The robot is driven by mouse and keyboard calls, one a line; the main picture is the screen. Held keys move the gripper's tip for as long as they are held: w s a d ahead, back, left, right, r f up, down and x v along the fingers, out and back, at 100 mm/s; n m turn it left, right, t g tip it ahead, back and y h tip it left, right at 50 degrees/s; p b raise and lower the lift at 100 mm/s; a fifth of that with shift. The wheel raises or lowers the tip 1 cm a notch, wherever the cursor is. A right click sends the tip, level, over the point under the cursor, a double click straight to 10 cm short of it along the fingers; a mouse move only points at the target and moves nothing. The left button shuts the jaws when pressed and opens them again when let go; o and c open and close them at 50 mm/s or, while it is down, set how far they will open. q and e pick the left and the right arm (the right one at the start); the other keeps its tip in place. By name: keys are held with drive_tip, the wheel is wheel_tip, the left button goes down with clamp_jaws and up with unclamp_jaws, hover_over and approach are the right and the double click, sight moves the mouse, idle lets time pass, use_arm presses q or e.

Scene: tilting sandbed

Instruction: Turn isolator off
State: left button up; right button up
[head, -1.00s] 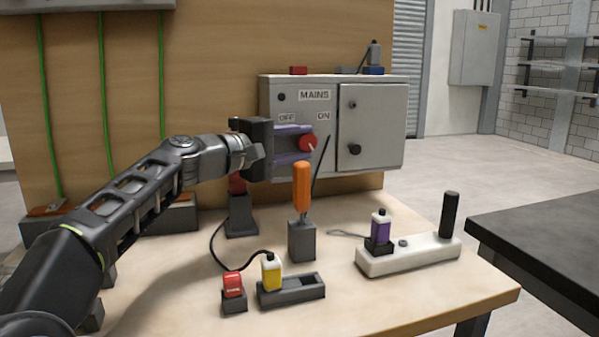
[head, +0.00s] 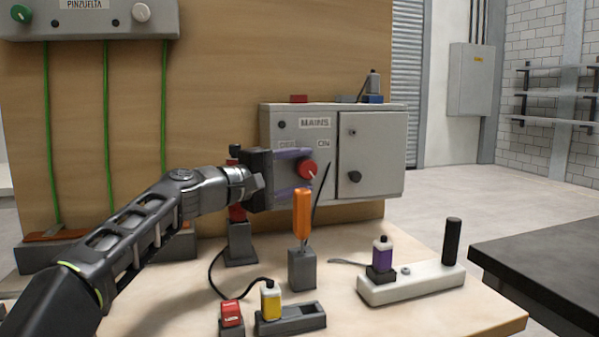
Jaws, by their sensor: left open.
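The isolator is a red round knob (head: 307,169) with a pale mark, on the front of a grey box (head: 375,130) labelled MAINS. OFF and ON labels sit above the knob, to its left and right. The pale mark points to the lower right. My left gripper (head: 303,173) comes in from the left, its purple-grey fingers apart, one above and one below the knob's left side. Whether the fingers touch the knob I cannot tell. The gripper covers part of the box's left side. My right gripper is out of view.
On the wooden bench (head: 420,320) below stand an orange-handled tool (head: 302,212) in a grey holder, a yellow bottle (head: 270,300), a red block (head: 231,313) and a white base (head: 410,285) with a purple bottle (head: 382,255). A dark table (head: 540,250) is at right.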

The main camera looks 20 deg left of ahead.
use_arm(q)
drive_tip(key=shift+s+a, duration=0.1)
drive_tip(key=v, duration=0.7)
drive_tip(key=shift+s+a+b, duration=0.15)
drive_tip(key=shift+s+b, duration=0.05)
drive_tip(key=shift+b, duration=0.25)
